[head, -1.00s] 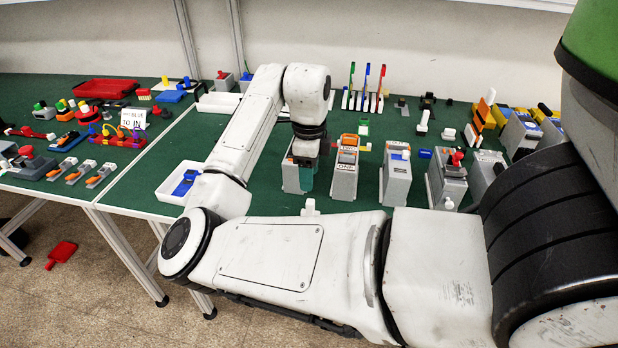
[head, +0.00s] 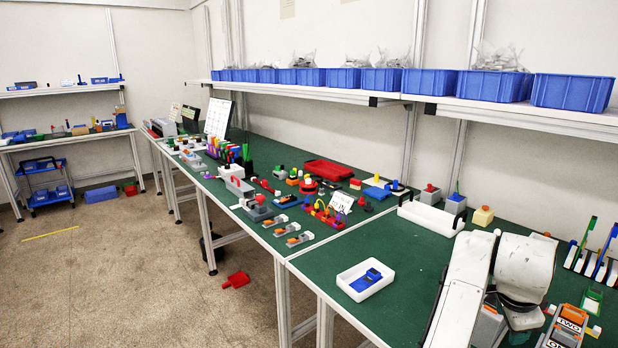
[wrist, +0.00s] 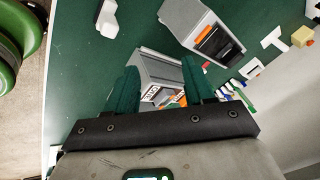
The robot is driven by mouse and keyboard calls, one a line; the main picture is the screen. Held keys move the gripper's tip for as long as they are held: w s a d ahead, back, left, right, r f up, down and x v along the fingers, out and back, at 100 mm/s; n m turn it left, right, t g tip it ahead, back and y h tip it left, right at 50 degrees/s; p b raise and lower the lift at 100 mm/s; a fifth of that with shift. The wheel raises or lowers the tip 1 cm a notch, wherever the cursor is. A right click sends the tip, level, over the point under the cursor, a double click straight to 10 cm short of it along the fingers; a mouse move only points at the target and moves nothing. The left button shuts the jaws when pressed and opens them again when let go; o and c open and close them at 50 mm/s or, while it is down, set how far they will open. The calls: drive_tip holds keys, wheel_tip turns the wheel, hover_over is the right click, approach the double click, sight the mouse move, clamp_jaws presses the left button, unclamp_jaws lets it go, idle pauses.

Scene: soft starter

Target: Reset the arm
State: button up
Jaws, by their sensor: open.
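My arm (head: 462,297) comes in at the bottom right of the head view, over the green bench. In the wrist view my gripper (wrist: 160,84) is open, its two green fingers spread apart. A grey box with an orange part and a white label (wrist: 158,72) shows between and beyond the fingers; whether they touch it I cannot tell. A second grey box with an orange top (wrist: 205,38) stands to the right of it. In the head view the orange-topped box marked "TWO" (head: 570,320) stands just right of my arm.
A white tray with a blue part (head: 365,279) lies left of my arm. A long white tray (head: 431,217) and a yellow block (head: 482,215) lie behind. Blue bins (head: 500,85) line the shelf. A red piece (head: 236,280) lies on the floor.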

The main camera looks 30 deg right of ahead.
drive_tip(key=w+a+f+n+t+y, duration=0.1)
drive_tip(key=w+a+f+n+t, duration=0.1)
drive_tip(key=a+f+n, duration=0.35)
drive_tip(key=w+a+f+n+t, duration=0.1)
drive_tip(key=w+a+f+n, duration=0.1)
drive_tip(key=a+n, duration=0.6)
drive_tip(key=w+a+f+n+t+y, duration=0.1)
drive_tip(key=w+a+f+n+t, duration=0.15)
drive_tip(key=a+n, duration=0.45)
drive_tip(key=s+a+f+n+y, duration=0.2)
drive_tip(key=a+f+n, duration=0.1)
drive_tip(key=a, duration=0.3)
drive_tip(key=s+a+f+n+y, duration=0.1)
drive_tip(key=s+a+f+n, duration=0.15)
drive_tip(key=a, duration=0.35)
drive_tip(key=s+d+f+g, duration=0.1)
drive_tip(key=s+f+g, duration=0.3)
drive_tip(key=s, duration=0.4)
drive_tip(key=shift+s+f, duration=0.3)
drive_tip(key=shift+f, duration=0.25)
